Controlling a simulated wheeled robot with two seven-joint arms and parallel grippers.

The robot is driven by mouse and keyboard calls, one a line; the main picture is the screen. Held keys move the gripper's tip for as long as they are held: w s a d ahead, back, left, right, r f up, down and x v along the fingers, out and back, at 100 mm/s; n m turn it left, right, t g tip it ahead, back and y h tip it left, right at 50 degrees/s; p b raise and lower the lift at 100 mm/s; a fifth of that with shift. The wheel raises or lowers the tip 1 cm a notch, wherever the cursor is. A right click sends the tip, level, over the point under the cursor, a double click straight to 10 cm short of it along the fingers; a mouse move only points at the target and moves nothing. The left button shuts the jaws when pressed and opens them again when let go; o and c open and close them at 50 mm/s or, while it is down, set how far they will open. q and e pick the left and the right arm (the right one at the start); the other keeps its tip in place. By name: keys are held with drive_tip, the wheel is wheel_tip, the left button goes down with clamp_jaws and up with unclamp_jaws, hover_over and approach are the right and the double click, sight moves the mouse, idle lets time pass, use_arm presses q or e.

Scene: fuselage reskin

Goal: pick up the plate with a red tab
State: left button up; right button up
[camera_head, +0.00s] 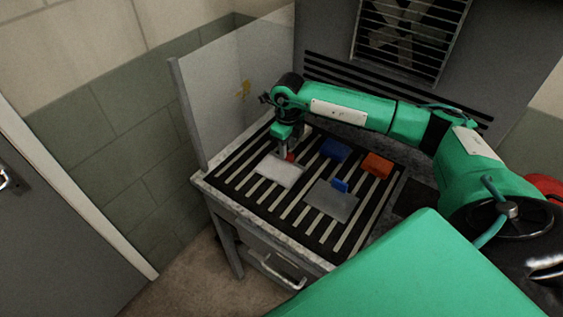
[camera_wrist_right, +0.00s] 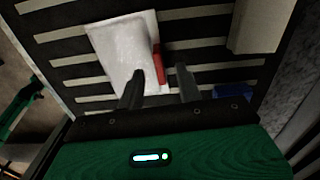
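The plate with a red tab is a whitish flat plate (camera_head: 279,171) on the slatted bench top, and it also shows in the wrist view (camera_wrist_right: 122,48). Its red tab (camera_wrist_right: 158,66) stands at the plate's edge; in the head view the tab (camera_head: 290,157) is partly hidden by my gripper. My right gripper (camera_head: 286,150) is over the tab end of the plate. In the wrist view its two fingers (camera_wrist_right: 160,70) are apart, with the tab showing between their tips; I cannot tell whether either touches it. My left gripper is not in view.
A grey plate with a blue tab (camera_head: 332,204) lies to the right. A blue block (camera_head: 334,150) and an orange block (camera_head: 377,164) sit behind it. A pale upright panel (camera_head: 235,85) borders the bench's left side. A pale box-like shape (camera_wrist_right: 262,25) shows in the wrist view.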

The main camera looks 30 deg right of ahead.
sight(279, 165)
drive_tip(key=shift+f+p, duration=0.35)
drive_tip(key=shift+f, duration=1.1)
clamp_jaws()
drive_tip(key=shift+r, duration=0.1)
